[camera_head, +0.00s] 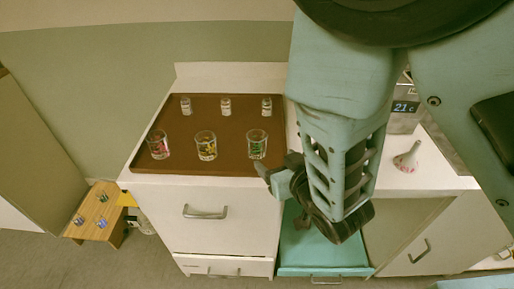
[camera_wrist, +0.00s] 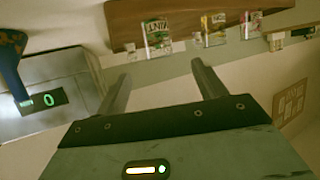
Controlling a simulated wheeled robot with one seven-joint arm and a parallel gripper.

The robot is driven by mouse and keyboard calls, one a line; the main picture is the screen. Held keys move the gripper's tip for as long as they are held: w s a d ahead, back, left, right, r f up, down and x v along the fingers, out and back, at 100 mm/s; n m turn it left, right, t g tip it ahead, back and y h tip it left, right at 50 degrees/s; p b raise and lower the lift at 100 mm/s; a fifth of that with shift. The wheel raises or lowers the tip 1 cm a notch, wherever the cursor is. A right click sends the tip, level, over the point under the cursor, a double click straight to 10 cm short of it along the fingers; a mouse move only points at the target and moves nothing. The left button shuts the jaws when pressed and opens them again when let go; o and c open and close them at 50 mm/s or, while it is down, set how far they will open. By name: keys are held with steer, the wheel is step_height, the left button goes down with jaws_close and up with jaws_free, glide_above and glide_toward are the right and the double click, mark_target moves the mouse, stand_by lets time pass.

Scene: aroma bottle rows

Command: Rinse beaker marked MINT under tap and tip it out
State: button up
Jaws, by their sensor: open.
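The MINT beaker (camera_wrist: 157,38) is clear glass with a green label and shows in the wrist view beyond the fingertips, roughly in line with the gap between them. In the head view, the green-marked beaker (camera_head: 257,145) stands upright at the right end of the tray's front row. My gripper (camera_wrist: 161,70) is open and empty, apart from the beaker. In the head view my gripper (camera_head: 272,178) is just off the tray's front right corner, partly hidden by my wrist. No tap shows in either view.
The brown tray (camera_head: 220,170) also holds a red-marked beaker (camera_head: 158,144), a yellow-marked beaker (camera_head: 206,146) and small bottles behind. A wooden stool (camera_head: 98,212) is at left.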

mark_target(260, 146)
steer(key=shift+b+x, duration=1.15)
steer(key=shift+b, duration=1.55)
steer(key=p+x, duration=0.2)
steer(key=x, duration=0.4)
steer(key=shift+w, duration=0.15)
steer(key=shift+p+x, duration=0.75)
steer(key=shift+x, duration=2.3)
steer(key=shift+d+f, duration=0.1)
steer(key=shift+d, duration=0.1)
steer(key=c, duration=1.1)
